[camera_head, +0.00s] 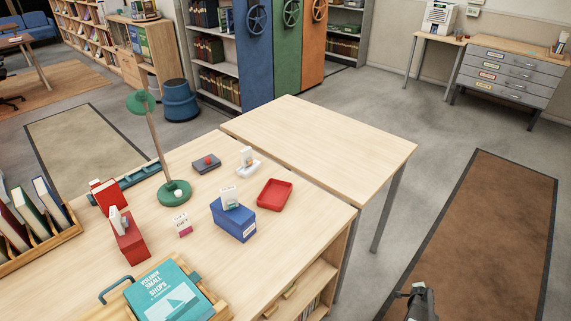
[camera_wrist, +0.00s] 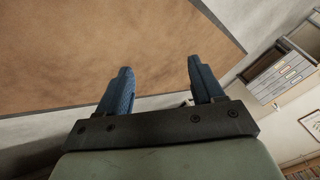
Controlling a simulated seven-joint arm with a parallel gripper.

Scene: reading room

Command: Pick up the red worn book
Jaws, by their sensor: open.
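No book in view can be clearly told as the red worn book. A dark red book (camera_head: 13,229) stands in a wooden rack (camera_head: 62,237) at the left edge, beside green and blue books; its wear is too small to tell. My gripper (camera_head: 418,291) is at the bottom right of the head view, over the floor and well apart from the desk. In the wrist view my gripper (camera_wrist: 159,67) shows two blue fingers spread apart with nothing between them. No book is close to it there.
The desk (camera_head: 238,272) holds red boxes (camera_head: 128,240), a blue box (camera_head: 233,221), a red tray (camera_head: 274,195), a green lamp (camera_head: 174,192) and a teal book (camera_head: 168,295) in a wooden tray. A bare table (camera_head: 320,146) adjoins it. A brown rug (camera_head: 480,235) lies clear at right.

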